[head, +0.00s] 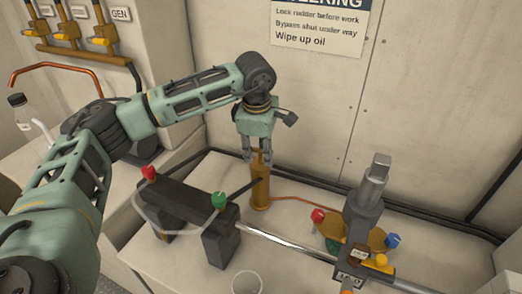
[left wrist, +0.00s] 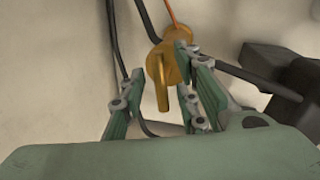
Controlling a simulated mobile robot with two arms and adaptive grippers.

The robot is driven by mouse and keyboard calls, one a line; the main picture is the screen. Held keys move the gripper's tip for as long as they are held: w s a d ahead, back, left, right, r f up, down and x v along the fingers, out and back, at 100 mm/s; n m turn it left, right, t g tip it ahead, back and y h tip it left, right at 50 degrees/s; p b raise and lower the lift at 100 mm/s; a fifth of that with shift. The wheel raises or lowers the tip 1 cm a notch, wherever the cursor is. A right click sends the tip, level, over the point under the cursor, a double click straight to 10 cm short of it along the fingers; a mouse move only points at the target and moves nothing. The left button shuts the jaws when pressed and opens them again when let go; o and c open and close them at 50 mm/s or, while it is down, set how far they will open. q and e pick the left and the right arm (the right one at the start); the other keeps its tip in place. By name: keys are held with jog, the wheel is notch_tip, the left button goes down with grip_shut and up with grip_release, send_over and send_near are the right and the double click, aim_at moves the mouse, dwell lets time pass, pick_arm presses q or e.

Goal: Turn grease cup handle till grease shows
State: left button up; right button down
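The grease cup is a brass cylinder (head: 260,188) standing upright on the white ledge near the wall, with a copper pipe leading right from its base. In the left wrist view its round brass top (left wrist: 167,62) shows, with a brass handle bar (left wrist: 162,94) sticking out toward the gripper. My left gripper (head: 257,157) points down over the top of the cup. In the left wrist view its fingers (left wrist: 153,78) are apart, with the handle bar between them and a gap visible at the left finger. I see no grease. My right gripper is in neither view.
A dark cylinder block (head: 180,201) with red and green caps stands left of the cup. A metal rod runs right to a steering post (head: 366,208) with a brass plate. A white cup (head: 247,284) stands in front. A bottle (head: 19,108) and brass valves (head: 68,30) are at left.

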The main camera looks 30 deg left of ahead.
pick_arm(q)
notch_tip(320, 180, up, 11)
jog(key=s, duration=0.2)
jog(key=shift+d+r, duration=0.15)
jog(key=shift+d, duration=0.05)
jog(key=shift+s, duration=0.1)
